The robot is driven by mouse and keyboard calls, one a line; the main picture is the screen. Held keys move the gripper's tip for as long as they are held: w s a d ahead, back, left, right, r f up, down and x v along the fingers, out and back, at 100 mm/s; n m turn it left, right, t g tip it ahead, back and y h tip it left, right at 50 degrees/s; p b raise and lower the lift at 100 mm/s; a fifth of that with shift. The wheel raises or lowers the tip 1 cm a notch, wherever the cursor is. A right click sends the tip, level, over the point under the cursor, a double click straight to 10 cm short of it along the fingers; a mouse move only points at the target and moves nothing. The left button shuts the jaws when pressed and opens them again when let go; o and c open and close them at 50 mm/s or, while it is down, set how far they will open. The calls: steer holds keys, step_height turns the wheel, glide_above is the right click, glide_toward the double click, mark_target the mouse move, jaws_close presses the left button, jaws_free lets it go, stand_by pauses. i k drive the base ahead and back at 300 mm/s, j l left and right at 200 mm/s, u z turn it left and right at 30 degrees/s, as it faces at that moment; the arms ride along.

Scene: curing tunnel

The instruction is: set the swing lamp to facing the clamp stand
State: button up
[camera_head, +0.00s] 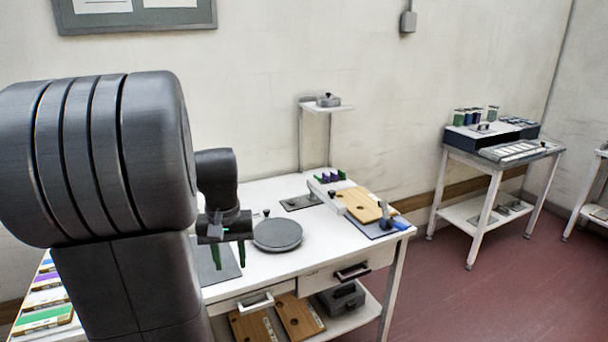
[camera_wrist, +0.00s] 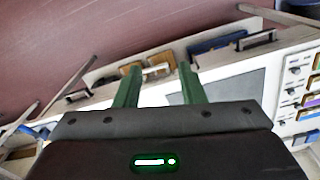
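My gripper (camera_head: 230,254) hangs over the left part of the white workbench, its two green fingers apart with nothing between them. The fingers also show apart in the wrist view (camera_wrist: 159,82). A pale bar-like arm (camera_head: 326,196) stands out near a dark plate (camera_head: 297,203) at the back middle of the bench; it may be the swing lamp, but I cannot tell for sure, nor which way it faces. A blue and dark upright piece (camera_head: 386,214) at the right front corner may be the clamp stand. My gripper is well left of both and touches neither.
A round grey disc (camera_head: 278,235) lies on the bench between my gripper and the bar. A wooden board (camera_head: 359,204) and purple and green pieces (camera_head: 331,177) are at the right. A raised shelf (camera_head: 326,107) stands behind. Drawers with handles (camera_head: 352,272) face the front.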

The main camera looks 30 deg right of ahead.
mark_target(329, 198)
steer(key=i+l, duration=0.15)
steer(key=l, duration=0.2)
steer(key=i+l+u, duration=0.15)
steer(key=l, duration=0.2)
steer(key=i+l, duration=0.15)
steer(key=l, duration=0.2)
steer(key=i+l+u, duration=0.1)
steer(key=l, duration=0.25)
steer(key=i+l+u, duration=0.1)
steer(key=l, duration=0.25)
steer(key=i+l, duration=0.2)
steer(key=l, duration=0.2)
steer(key=i+l+u, duration=0.1)
steer(key=l, duration=1.05)
